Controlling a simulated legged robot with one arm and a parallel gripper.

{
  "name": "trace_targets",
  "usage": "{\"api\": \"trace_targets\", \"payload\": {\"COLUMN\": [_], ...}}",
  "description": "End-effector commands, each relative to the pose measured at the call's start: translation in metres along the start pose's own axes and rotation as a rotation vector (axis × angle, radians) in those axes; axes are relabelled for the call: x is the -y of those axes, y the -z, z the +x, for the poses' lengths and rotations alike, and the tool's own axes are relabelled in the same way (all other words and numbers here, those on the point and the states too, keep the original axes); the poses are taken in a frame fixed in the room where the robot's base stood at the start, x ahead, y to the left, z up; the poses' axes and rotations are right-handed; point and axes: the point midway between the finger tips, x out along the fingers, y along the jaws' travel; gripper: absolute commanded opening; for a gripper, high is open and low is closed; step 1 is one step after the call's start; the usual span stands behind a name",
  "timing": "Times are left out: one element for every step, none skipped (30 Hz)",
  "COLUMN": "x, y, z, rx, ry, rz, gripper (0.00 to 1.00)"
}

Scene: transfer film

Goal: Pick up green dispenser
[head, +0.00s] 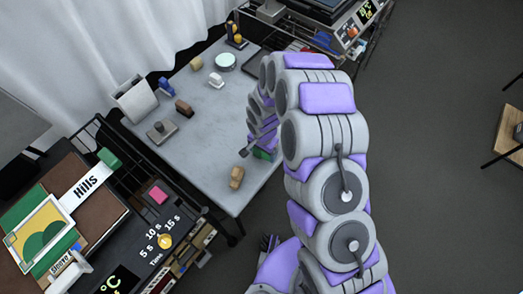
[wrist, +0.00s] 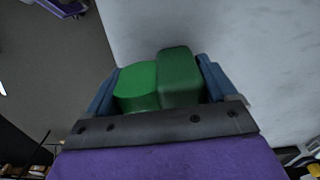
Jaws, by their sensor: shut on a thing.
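The green dispenser (head: 262,154) is near the right edge of the grey table (head: 215,150), mostly hidden by my arm in the head view. In the wrist view the dispenser (wrist: 160,82) shows as two joined green blocks, one lighter and one darker. My gripper (wrist: 165,85) is shut on it, with a blue finger at each side. In the head view my gripper (head: 255,150) is at the table's right side, partly behind my arm. I cannot tell whether the dispenser touches the table.
A tan block (head: 237,177) stands close by, nearer the table's front corner. A brown block (head: 184,107), a grey stand (head: 161,131) and several small items are farther left and back. A cluttered black rack (head: 150,215) borders the table at lower left.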

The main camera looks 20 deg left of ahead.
Motion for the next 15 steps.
{"api": "trace_targets", "payload": {"x": [0.000,0.000,0.000,0.000,0.000,0.000,0.000,0.000,0.000,0.000,0.000,0.000,-0.006,-0.012,-0.019], "y": [0.000,0.000,0.000,0.000,0.000,0.000,0.000,0.000,0.000,0.000,0.000,0.001,0.000,0.000,0.000], "z": [-0.001,-0.002,-0.004,-0.005,-0.007,-0.011,-0.014,-0.017,-0.022,-0.027,-0.032,-0.040,-0.040,-0.039,-0.040], "rx": [0.000,0.000,0.000,-0.001,-0.001,-0.001,-0.001,-0.001,-0.002,-0.002,-0.002,-0.003,-0.001,0.000,-0.001], "ry": [0.000,0.000,0.000,0.000,0.000,0.000,-0.001,-0.001,-0.001,0.000,0.000,0.001,-0.001,-0.001,0.001], "rz": [0.000,0.000,0.000,-0.001,-0.001,-0.001,-0.001,-0.001,-0.001,-0.001,0.000,-0.001,0.001,0.002,0.003], "gripper": [0.52,0.52,0.52,0.52,0.52,0.52,0.52,0.52,0.52,0.52,0.52,0.52,0.52,0.52,0.52]}}
